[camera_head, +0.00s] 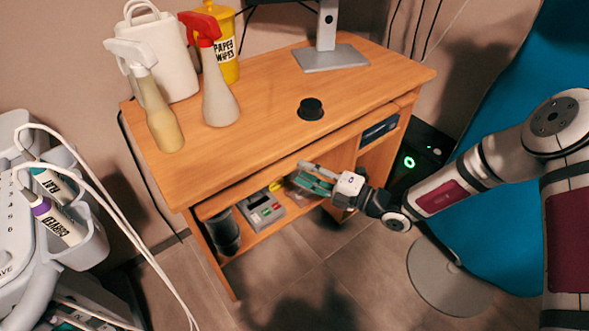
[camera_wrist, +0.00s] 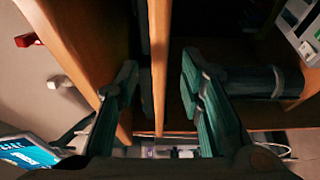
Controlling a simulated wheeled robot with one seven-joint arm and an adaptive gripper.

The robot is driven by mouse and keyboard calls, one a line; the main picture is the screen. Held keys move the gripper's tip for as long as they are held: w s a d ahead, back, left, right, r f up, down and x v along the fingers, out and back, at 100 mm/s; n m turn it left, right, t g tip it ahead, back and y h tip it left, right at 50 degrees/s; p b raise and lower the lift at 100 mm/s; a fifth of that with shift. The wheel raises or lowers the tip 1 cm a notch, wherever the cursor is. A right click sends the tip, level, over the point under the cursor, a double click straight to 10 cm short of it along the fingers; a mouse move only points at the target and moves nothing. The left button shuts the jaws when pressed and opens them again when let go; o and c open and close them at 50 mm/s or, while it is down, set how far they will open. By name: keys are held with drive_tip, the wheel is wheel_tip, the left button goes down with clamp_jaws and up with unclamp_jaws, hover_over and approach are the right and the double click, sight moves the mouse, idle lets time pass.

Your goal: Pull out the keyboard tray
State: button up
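The keyboard tray (camera_head: 255,178) is a thin wooden board just under the front of the desktop (camera_head: 265,115). It looks pushed in. My gripper (camera_head: 303,180) is at the tray's front edge, near its middle. In the wrist view the tray (camera_wrist: 158,65) is a narrow upright strip between the two green-padded fingers of my gripper (camera_wrist: 158,95). The fingers stand apart, one on each side of the board, with visible gaps. The left finger is close to the desktop edge (camera_wrist: 82,50). The fingertips are partly hidden in the head view.
A black cylinder (camera_head: 222,232) and a grey device (camera_head: 262,210) stand on the shelf below. Spray bottles (camera_head: 218,95), a wipes tub (camera_head: 229,62) and a black puck (camera_head: 311,109) are on the desktop. A white cart (camera_head: 20,250) is at left, a blue chair (camera_head: 520,95) at right.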

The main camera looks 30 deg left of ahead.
sight(295, 169)
drive_tip(key=shift+a+b, duration=0.3)
drive_tip(key=shift+a, duration=1.7)
drive_tip(key=shift+c, duration=0.2)
clamp_jaws()
